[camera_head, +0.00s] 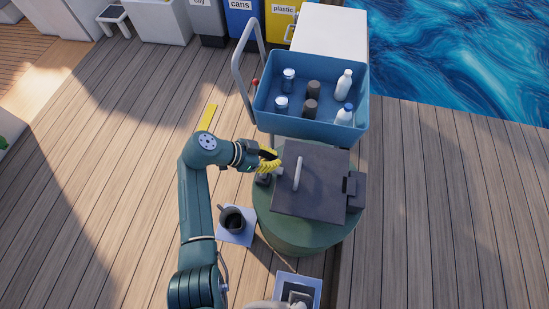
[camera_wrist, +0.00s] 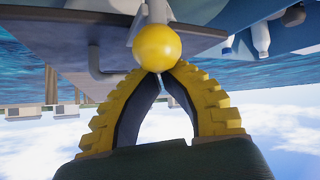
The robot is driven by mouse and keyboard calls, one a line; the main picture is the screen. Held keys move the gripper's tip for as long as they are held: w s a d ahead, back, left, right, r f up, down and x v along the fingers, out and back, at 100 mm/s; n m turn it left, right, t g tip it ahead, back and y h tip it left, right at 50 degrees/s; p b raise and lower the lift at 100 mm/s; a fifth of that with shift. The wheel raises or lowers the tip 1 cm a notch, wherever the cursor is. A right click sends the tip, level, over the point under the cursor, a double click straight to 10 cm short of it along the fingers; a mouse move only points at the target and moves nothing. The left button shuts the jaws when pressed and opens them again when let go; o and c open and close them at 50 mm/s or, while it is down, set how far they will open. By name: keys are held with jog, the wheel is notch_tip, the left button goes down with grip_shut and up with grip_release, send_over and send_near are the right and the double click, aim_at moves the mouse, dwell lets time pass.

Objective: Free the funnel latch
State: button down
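A round yellow knob (camera_wrist: 162,47) sits at the end of a pale stem beside the dark hatch lid (camera_wrist: 60,30) in the wrist view. I take this to be the latch, but cannot confirm it. My gripper (camera_wrist: 162,73) has yellow ribbed fingers with dark pads, which come together at the tips just below the knob. The knob is not between the pads; I cannot tell whether the tips touch it. In the head view my gripper (camera_head: 272,161) is at the left edge of the lid (camera_head: 318,195), which lies closed on a green drum (camera_head: 300,240). The knob is not clear there.
A pale upright handle (camera_head: 297,173) stands on the lid. A blue cart (camera_head: 310,132) holding bottles and jars stands close behind the drum. A dark mug-like vessel (camera_head: 232,219) rests on a pale square left of the drum. Deck to the right is clear.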

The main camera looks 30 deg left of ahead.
jog(key=shift+a, duration=0.3)
jog(key=shift+s+a+r+b, duration=0.1)
jog(key=shift+s+a+b, duration=0.05)
jog(key=shift+a+b, duration=0.3)
jog(key=shift+s+a+b, duration=0.2)
jog(key=shift+a+b, duration=0.6)
jog(key=shift+a, duration=0.05)
jog(key=s+a+f+b, duration=0.1)
jog(key=a+b, duration=0.4)
jog(key=a, duration=0.1)
jog(key=shift+s+f, duration=0.3)
jog(key=shift+f, duration=0.1)
jog(key=shift+w+d+f, duration=0.2)
jog(key=shift+d+f, duration=0.05)
jog(key=shift+d, duration=0.4)
